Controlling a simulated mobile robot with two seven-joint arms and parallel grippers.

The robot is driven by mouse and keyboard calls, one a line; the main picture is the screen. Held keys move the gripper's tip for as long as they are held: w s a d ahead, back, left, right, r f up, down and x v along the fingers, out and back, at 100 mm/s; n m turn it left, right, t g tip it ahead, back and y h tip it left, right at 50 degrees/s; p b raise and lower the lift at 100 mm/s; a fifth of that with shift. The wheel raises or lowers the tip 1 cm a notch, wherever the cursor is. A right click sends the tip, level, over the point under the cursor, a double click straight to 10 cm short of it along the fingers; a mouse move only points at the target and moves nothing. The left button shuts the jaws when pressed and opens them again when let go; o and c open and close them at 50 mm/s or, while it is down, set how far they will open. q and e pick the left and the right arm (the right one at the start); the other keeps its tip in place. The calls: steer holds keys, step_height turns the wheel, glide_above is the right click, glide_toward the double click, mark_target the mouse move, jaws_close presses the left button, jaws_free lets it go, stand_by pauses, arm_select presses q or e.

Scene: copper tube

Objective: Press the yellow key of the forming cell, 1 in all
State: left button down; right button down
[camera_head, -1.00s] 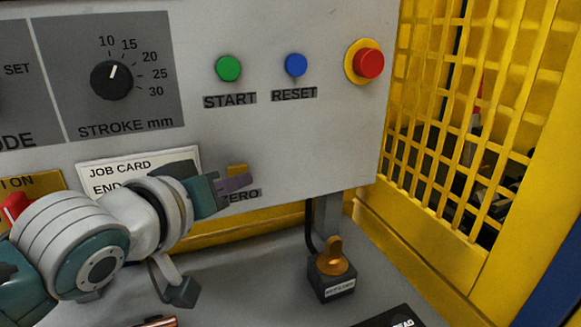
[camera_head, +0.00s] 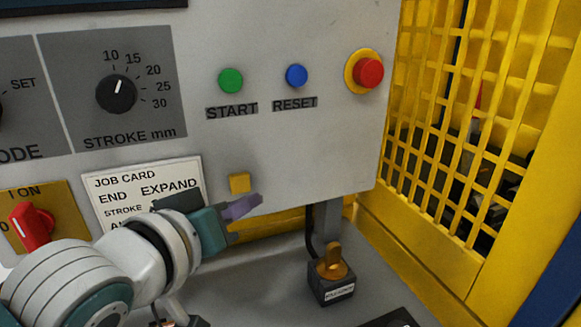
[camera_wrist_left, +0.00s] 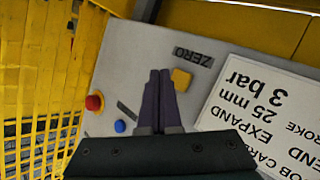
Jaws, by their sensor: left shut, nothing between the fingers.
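My left gripper (camera_head: 243,207) comes in from the left, shut and empty. Its purple fingers are just below the key in the head view, with the key's face uncovered. In the left wrist view the key (camera_wrist_left: 181,79) lies right beside the fingertips (camera_wrist_left: 160,74), near the ZERO label. I cannot tell whether the fingers touch the panel. The ZERO label is hidden behind the gripper in the head view. My right gripper is not in view.
A green START button (camera_head: 231,81), a blue RESET button (camera_head: 297,75) and a red stop button (camera_head: 368,73) sit above. A job card (camera_head: 140,185) and red switch (camera_head: 33,226) are left. A small block with an orange toggle (camera_head: 331,262) stands below; a yellow mesh guard (camera_head: 450,120) is right.

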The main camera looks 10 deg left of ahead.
arm_select(q)
steer(key=s+d, duration=0.1)
steer(key=s+p, duration=0.1)
steer(key=shift+s+d, duration=0.35)
stand_by(0.4)
